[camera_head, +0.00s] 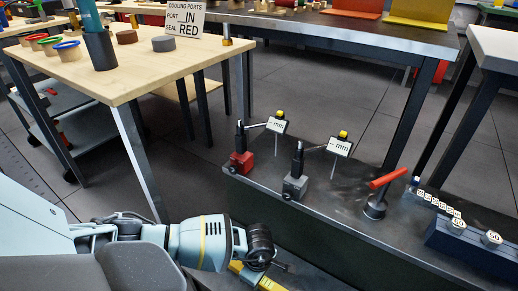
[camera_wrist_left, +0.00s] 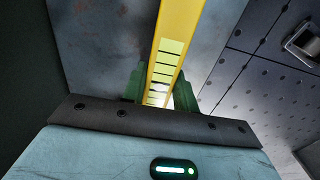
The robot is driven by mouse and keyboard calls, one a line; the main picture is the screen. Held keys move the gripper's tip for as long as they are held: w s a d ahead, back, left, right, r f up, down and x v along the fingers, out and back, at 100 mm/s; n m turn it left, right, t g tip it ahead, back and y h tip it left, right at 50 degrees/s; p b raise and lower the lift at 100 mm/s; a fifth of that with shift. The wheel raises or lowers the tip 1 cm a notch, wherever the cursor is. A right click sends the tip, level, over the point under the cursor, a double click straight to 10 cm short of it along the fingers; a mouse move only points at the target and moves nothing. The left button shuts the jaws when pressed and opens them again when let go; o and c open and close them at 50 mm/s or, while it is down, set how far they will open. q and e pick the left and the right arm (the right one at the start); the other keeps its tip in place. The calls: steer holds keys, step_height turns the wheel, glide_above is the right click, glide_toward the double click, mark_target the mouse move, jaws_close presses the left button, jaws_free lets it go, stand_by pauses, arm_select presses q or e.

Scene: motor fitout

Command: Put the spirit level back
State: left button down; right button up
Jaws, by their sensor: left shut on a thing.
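The yellow spirit level (camera_head: 268,284) shows at the bottom of the head view, just below the dark end of my left arm, partly cut off by the frame edge. In the left wrist view it is a long yellow bar (camera_wrist_left: 180,30) with dark cross marks, running up out of the frame between the green fingers. My left gripper (camera_wrist_left: 160,90) is shut on the spirit level. The left fingertips are hidden in the head view. My right gripper is not in view.
A dark bench (camera_head: 340,228) holds two dial gauges on stands (camera_head: 242,160) (camera_head: 295,185), a red-handled tool (camera_head: 385,178) and a blue block with weights (camera_head: 470,245). A wooden table (camera_head: 130,75) stands at upper left. Open floor (camera_head: 310,90) lies between the tables.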

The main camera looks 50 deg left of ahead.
arm_select(q)
step_height(320, 180, down, 3)
steer(key=shift+f+b, duration=0.2)
steer(key=shift+b, duration=0.55)
steer(key=shift+r, duration=0.1)
steer(key=c, duration=1.1)
jaws_free()
